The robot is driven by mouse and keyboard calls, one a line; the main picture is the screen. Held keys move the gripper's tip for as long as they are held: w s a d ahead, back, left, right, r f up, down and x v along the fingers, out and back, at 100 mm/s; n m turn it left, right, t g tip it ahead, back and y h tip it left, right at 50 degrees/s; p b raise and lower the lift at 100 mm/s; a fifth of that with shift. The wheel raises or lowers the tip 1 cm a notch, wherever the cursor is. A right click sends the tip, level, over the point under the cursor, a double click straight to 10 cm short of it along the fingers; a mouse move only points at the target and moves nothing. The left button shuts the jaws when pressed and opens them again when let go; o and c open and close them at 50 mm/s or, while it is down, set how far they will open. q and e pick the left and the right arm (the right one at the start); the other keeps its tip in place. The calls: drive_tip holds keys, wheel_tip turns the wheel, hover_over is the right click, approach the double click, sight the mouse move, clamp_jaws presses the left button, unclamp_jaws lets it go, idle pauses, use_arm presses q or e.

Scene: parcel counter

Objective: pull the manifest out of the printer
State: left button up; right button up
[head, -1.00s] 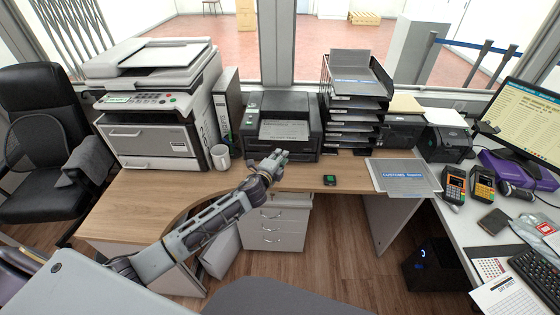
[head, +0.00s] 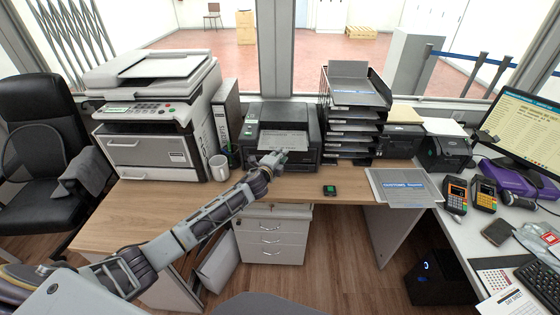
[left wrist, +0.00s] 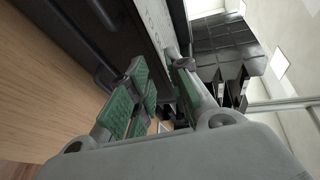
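The black printer (head: 309,121) stands against the window wall in the head view. A pale printed sheet, the manifest (head: 284,140), lies in its front output slot. My left gripper (head: 272,157) is at the printer's front, over the lower edge of the sheet. In the left wrist view my left gripper (left wrist: 160,82) has its green-padded fingers apart, with a gap between them. The pale sheet (left wrist: 158,18) runs toward the right fingertip; I cannot tell whether they touch. My right gripper is not in view.
A large multifunction copier (head: 158,112) and a white mug (head: 218,167) stand left of the printer. A stack of black trays (head: 350,137) stands close on its right. A small dark device (head: 329,190) and a customs sheet (head: 404,188) lie on the desk, with bare wood around the device.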

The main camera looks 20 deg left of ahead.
use_arm(q)
drive_tip(key=shift+w+a, duration=0.25)
drive_tip(key=shift+w, duration=0.55)
drive_tip(key=shift+w+a, duration=0.25)
drive_tip(key=shift+w, duration=0.55)
clamp_jaws()
